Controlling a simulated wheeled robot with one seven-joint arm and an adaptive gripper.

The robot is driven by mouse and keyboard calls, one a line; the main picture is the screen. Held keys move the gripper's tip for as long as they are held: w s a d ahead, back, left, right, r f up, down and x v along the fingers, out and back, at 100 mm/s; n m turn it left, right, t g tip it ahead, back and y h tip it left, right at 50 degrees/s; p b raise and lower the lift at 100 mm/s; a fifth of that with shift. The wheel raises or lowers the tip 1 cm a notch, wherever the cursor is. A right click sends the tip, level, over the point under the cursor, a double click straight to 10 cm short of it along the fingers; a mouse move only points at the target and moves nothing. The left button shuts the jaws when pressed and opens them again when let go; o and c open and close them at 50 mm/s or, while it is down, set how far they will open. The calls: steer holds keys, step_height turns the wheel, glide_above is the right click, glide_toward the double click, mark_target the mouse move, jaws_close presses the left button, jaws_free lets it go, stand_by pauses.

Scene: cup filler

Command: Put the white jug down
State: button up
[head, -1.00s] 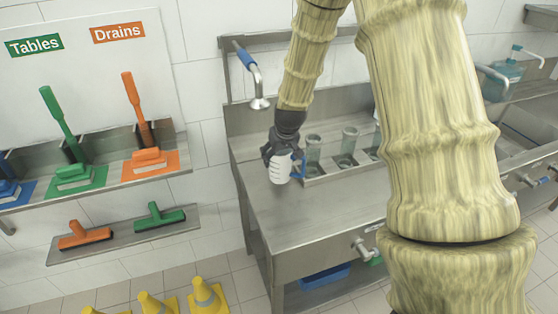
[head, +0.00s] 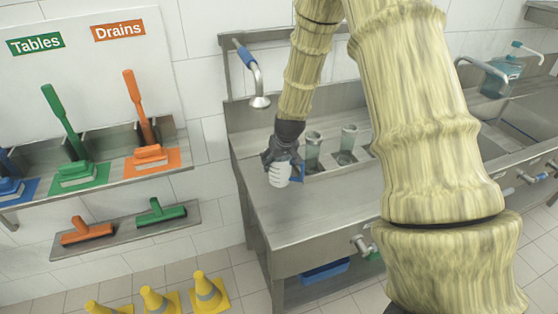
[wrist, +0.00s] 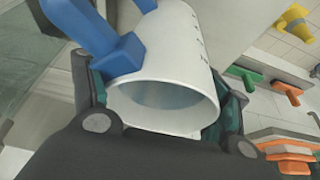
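The white jug (head: 279,174) with a blue handle is in my gripper (head: 281,157), over the left part of the steel counter (head: 300,215). In the wrist view the jug (wrist: 180,50) shows its open round mouth towards the camera, with dark marks on its side and the blue handle (wrist: 110,45) at the left. My gripper (wrist: 165,110) has a finger on each side of the jug, close against its wall. The inside looks pale, and I cannot tell if it holds liquid. Whether the jug's base touches the counter is not clear.
Clear cylinders (head: 313,150) stand in a recessed tray behind and right of the jug. A spout with a blue grip (head: 259,100) hangs behind. Bare counter lies in front. Brushes on shelves (head: 150,157) and yellow cones (head: 208,292) are at the left.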

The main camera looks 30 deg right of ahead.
steer(key=shift+o, duration=1.3)
steer(key=shift+r, duration=0.2)
steer(key=shift+b+v, duration=1.3)
steer(key=shift+v, duration=4.6)
